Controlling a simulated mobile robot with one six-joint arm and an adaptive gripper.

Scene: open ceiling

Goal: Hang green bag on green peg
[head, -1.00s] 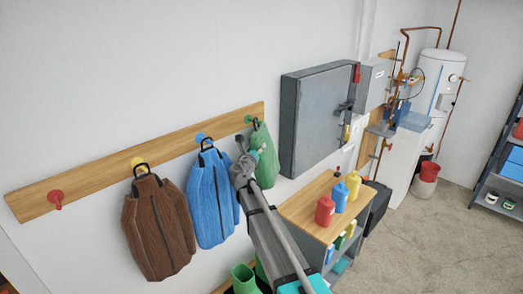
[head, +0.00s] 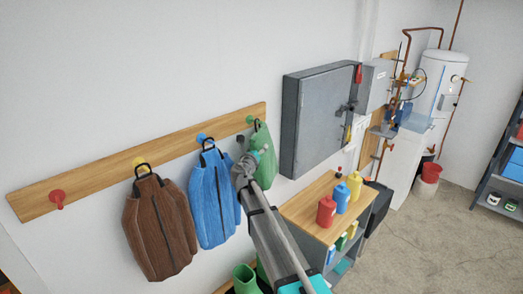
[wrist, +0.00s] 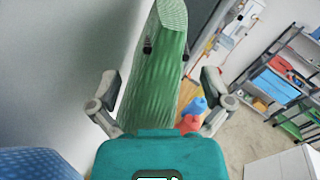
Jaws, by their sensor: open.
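The green bag (head: 264,158) is upright against the wall below the green peg (head: 250,119), at the right end of the wooden rail (head: 105,172). Its black handle loop is right at the peg, and the bag appears to hang from it; the exact contact is too small to tell. My gripper (head: 251,149) is open in front of the bag and hides its left part. In the wrist view the green bag (wrist: 158,85) stands between the two spread fingers of my gripper (wrist: 160,82), with a gap on both sides.
A blue bag (head: 213,200) hangs close on the left under the blue peg (head: 201,138). A brown bag (head: 158,228) hangs under the yellow peg (head: 138,161). The red peg (head: 57,197) is bare. A grey wall cabinet (head: 318,120) is close on the right, above a shelf with bottles (head: 326,211).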

